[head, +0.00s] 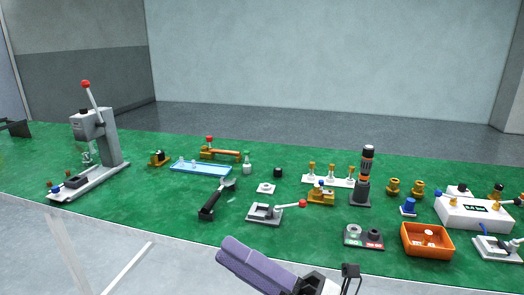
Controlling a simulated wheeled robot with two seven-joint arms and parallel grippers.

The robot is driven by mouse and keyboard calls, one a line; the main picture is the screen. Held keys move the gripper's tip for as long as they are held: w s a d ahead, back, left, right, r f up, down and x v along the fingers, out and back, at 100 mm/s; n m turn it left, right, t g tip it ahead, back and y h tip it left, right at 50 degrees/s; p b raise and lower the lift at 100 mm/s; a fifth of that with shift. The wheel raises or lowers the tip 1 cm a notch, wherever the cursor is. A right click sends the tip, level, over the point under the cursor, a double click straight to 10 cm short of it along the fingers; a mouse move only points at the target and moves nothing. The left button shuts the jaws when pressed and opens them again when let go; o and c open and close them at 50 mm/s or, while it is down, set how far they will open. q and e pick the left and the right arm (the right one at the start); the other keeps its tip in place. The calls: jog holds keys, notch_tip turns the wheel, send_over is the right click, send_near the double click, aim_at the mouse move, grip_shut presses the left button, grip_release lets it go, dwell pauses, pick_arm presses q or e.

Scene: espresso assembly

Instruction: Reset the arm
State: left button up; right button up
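My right gripper (232,252) comes in at the bottom centre, in front of the table's near edge. Its long purple-grey finger part points up and to the left. Its dark body is partly cut off by the bottom of the picture. I cannot tell whether its fingers are apart or together, and I see no object in it. It is clear of the things on the green table (140,215). I do not make out my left gripper; a dark shape (15,128) at the left edge is too cut off to identify.
A grey lever press (95,135) stands at the left. A black-handled tool (210,203), a small red-knobbed lever fixture (265,213), a blue tray (200,168) and a black-and-orange upright tool (365,175) stand mid-table. An orange bin (428,253) is at the right. The front left is clear.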

jog(key=w+d+f+m+t+h+p, duration=0.1)
jog(key=d+f+m+t+h, duration=0.3)
jog(key=d+f+m+h, duration=0.5)
jog(key=d+f+m+t+h, duration=0.4)
jog(key=f+m+h, duration=0.2)
jog(key=f+m, duration=0.7)
jog(key=s+d+f+m+g+h, duration=0.2)
jog(key=s+d+f+m+g, duration=0.1)
jog(key=s+f+m, duration=0.2)
jog(key=s+d+f+m+g+h+p, duration=0.1)
jog(key=s+d+f+m+g+h, duration=0.1)
jog(key=s+f+m, duration=0.4)
jog(key=s+d+f+g, duration=0.1)
jog(key=s+f+g, duration=0.1)
jog(key=s+f, duration=0.2)
jog(key=shift+s+d, duration=0.2)
jog(key=shift+s, duration=0.5)
jog(key=shift+f, duration=0.1)
jog(key=shift+c, duration=0.6)
